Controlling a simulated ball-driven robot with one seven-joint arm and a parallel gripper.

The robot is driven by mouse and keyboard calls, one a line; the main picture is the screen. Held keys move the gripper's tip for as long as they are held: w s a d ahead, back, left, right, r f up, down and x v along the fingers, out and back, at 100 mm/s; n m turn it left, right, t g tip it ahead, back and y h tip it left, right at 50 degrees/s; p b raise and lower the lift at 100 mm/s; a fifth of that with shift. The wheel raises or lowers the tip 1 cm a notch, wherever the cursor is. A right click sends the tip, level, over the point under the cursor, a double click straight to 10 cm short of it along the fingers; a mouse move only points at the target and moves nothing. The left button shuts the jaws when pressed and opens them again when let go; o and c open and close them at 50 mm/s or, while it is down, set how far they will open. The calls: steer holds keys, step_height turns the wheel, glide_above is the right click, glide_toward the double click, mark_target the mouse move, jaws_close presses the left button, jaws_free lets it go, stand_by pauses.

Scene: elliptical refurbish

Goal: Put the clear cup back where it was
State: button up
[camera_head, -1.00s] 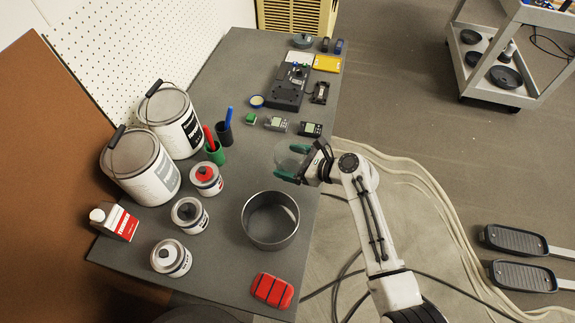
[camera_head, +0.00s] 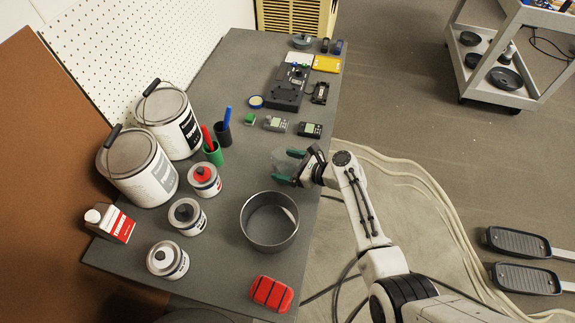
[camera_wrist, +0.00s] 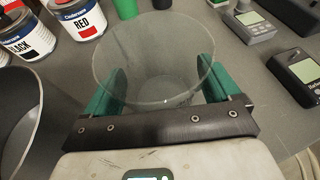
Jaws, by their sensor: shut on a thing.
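The clear cup (camera_wrist: 155,60) is see-through and stands between the green fingers of my gripper (camera_wrist: 160,92) in the wrist view. My gripper is shut on it, one finger on each side. In the head view the cup (camera_head: 282,160) and my gripper (camera_head: 291,168) are over the right part of the grey table, above the metal pot. The cup looks upright or nearly so. I cannot tell whether its base touches the table.
A grey metal pot (camera_head: 247,228) and a red case (camera_head: 272,293) are nearer on the table (camera_head: 225,275). Paint cans (camera_head: 203,180) and pen cups (camera_head: 213,153) stand left. Small meters (camera_head: 310,130) lie beyond my gripper. Bare tabletop surrounds the cup.

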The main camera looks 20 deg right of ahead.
steer(key=o, duration=0.8)
steer(key=shift+o, duration=0.2)
steer(key=p+v, duration=0.1)
steer(key=v, duration=1.1)
steer(key=s+a+f+n+g+h, duration=0.25)
steer(key=s+n+g, duration=0.35)
steer(key=s+n, duration=0.9)
steer(key=s+d+r+n+g+h, duration=0.1)
steer(key=s+r+n+g+h, duration=0.1)
steer(key=s+n, duration=0.4)
steer(key=s+d+r+n+g+h, duration=0.1)
steer(key=s+d+r+n+h, duration=0.1)
steer(key=s+r+n+h, duration=0.2)
steer(key=s+n, duration=0.2)
steer(key=s, duration=0.2)
steer(key=shift+d+r+g, duration=0.15)
steer(key=shift+r+g, duration=0.15)
steer(key=shift+g, duration=0.1)
steer(key=shift+s, duration=0.1)
